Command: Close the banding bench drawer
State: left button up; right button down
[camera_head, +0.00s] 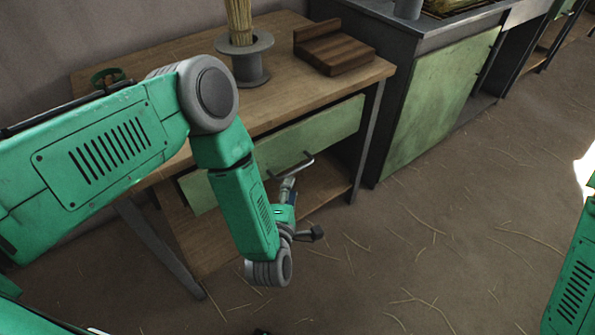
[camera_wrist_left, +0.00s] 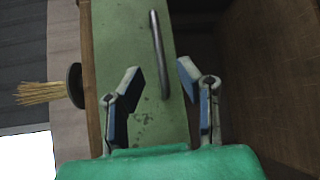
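The banding bench (camera_head: 330,84) is a wooden-topped bench. Its drawer has a green front (camera_head: 325,130) with a metal bar handle (camera_head: 290,168). How far the drawer stands out is hard to tell, as my left arm covers part of it. My left gripper (camera_head: 288,190) is just below and in front of the handle. In the left wrist view its two fingers (camera_wrist_left: 158,70) are apart and empty, facing the green drawer front (camera_wrist_left: 120,45). The handle (camera_wrist_left: 159,55) shows between and beyond the fingertips. My right gripper is out of view; only part of the right arm shows.
On the bench top are a grey spool holder with upright straw (camera_head: 240,25), a dark wooden block (camera_head: 333,52) and a green ring-like item (camera_head: 107,76). A green-doored cabinet (camera_head: 440,100) stands right of the bench. The straw-strewn floor (camera_head: 430,240) is open in front.

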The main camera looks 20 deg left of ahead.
aim_at(295, 169)
pick_arm(q)
jog(key=w, duration=0.2)
jog(key=w+b, duration=0.1)
jog(key=w, duration=0.2)
jog(key=w+f, duration=0.1)
jog(key=w, duration=0.1)
jog(key=shift+w+a, duration=0.25)
jog(key=shift+a, duration=0.1)
grip_shut()
